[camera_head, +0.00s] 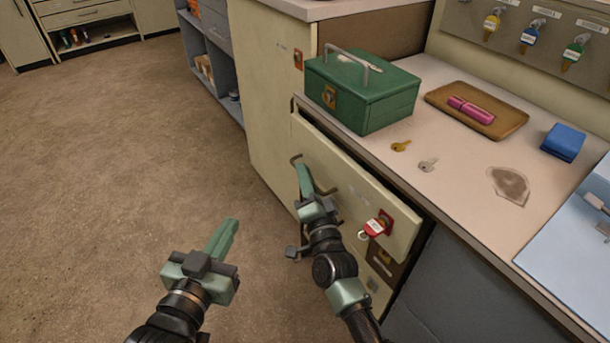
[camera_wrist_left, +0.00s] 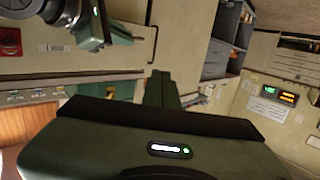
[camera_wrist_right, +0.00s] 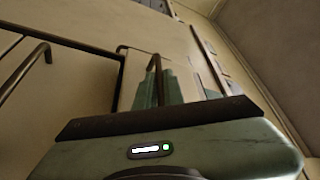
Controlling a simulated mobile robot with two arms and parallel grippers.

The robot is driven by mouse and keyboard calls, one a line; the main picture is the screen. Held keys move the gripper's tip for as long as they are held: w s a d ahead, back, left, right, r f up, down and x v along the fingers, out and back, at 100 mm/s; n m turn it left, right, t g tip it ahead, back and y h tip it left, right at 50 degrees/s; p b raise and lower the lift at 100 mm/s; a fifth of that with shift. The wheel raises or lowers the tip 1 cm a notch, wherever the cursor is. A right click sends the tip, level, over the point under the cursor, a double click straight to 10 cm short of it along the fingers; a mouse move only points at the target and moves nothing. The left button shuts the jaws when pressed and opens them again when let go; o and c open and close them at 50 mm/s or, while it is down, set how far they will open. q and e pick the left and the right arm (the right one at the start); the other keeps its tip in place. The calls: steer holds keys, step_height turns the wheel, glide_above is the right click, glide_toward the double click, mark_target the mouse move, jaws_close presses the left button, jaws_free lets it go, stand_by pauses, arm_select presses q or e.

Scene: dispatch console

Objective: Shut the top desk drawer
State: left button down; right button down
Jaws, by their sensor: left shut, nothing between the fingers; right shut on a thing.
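The top desk drawer (camera_head: 345,172) has a cream front and stands partly open, with a dark gap between its front and the counter edge. My right gripper (camera_head: 305,180) is at its front, shut on the drawer handle (camera_head: 296,160). In the right wrist view the handle bar (camera_wrist_right: 157,72) passes between the fingers (camera_wrist_right: 160,88). My left gripper (camera_head: 224,238) is shut and empty over the floor, left of the drawer. The drawer's inside is mostly hidden.
Open floor (camera_head: 130,150) lies to the left. A grey shelf unit (camera_head: 213,70) stands behind.

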mark_target(318, 172)
steer(key=shift+f, duration=0.1)
stand_by(0.3)
steer(key=w+d, duration=0.2)
steer(key=d, duration=0.1)
steer(key=shift+w+d, duration=0.1)
steer(key=shift+d, duration=0.15)
arm_select(q)
steer(key=shift+d+r+t, duration=0.15)
steer(key=shift+r+t, duration=0.35)
steer(key=shift+r, duration=0.25)
arm_select(e)
steer(key=c, duration=1.8)
jaws_free()
arm_select(q)
steer(key=shift+w+d, duration=0.1)
steer(key=shift+w, duration=0.05)
